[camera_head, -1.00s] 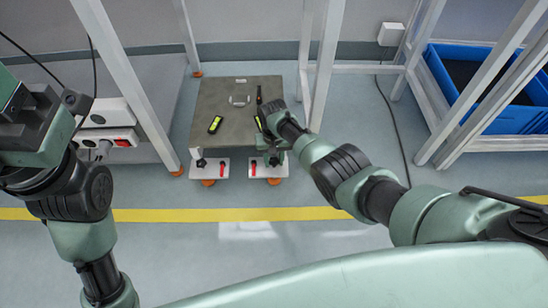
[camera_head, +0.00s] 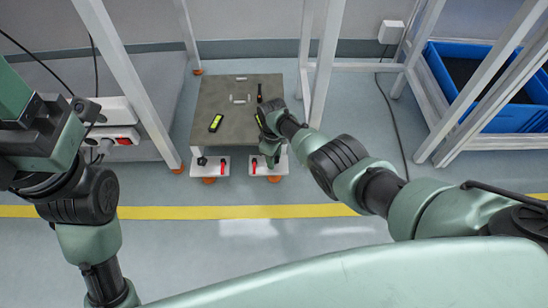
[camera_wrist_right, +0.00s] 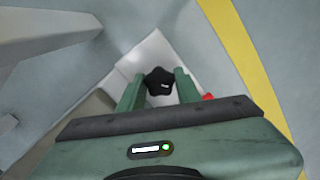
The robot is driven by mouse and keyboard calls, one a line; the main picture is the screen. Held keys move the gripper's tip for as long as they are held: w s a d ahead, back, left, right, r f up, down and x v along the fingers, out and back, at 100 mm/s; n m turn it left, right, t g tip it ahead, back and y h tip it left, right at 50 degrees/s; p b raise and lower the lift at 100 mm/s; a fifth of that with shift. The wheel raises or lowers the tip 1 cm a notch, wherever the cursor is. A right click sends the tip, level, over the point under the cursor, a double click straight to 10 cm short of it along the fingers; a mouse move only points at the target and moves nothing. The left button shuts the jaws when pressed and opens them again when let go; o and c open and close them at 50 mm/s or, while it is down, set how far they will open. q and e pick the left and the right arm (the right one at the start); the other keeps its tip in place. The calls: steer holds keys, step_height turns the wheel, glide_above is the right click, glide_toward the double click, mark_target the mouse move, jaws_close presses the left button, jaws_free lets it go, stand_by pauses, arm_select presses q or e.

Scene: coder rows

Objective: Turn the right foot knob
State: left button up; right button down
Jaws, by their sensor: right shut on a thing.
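The right foot knob (camera_wrist_right: 158,81) is a black, lobed knob, seen from above in the right wrist view. It sits over the white foot plate (camera_wrist_right: 148,52). My right gripper (camera_wrist_right: 159,88) has its two green fingers on either side of the knob, shut on it. In the head view my right gripper (camera_head: 270,150) is at the front right corner of the grey cart (camera_head: 235,130) and hides this knob. A similar black knob (camera_head: 202,161) shows on the left foot plate (camera_head: 209,172). My left arm is at the left edge; its fingers do not show.
Red levers (camera_head: 224,167) and orange feet (camera_head: 208,180) are at the cart's front. A yellow-green device (camera_head: 216,123) lies on top. White frame posts (camera_head: 125,80) flank the cart. A blue crate (camera_head: 515,119) stands at right. The floor before the cart is clear.

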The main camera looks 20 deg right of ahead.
steer(key=n, duration=0.4)
steer(key=shift+w+a+r, duration=0.1)
steer(key=shift+w+r, duration=0.05)
steer(key=shift+n, duration=1)
steer(key=shift+a, duration=0.1)
steer(key=c, duration=1.1)
jaws_free()
steer(key=shift+o, duration=0.5)
steer(key=shift+r, duration=0.1)
steer(key=shift+d, duration=0.25)
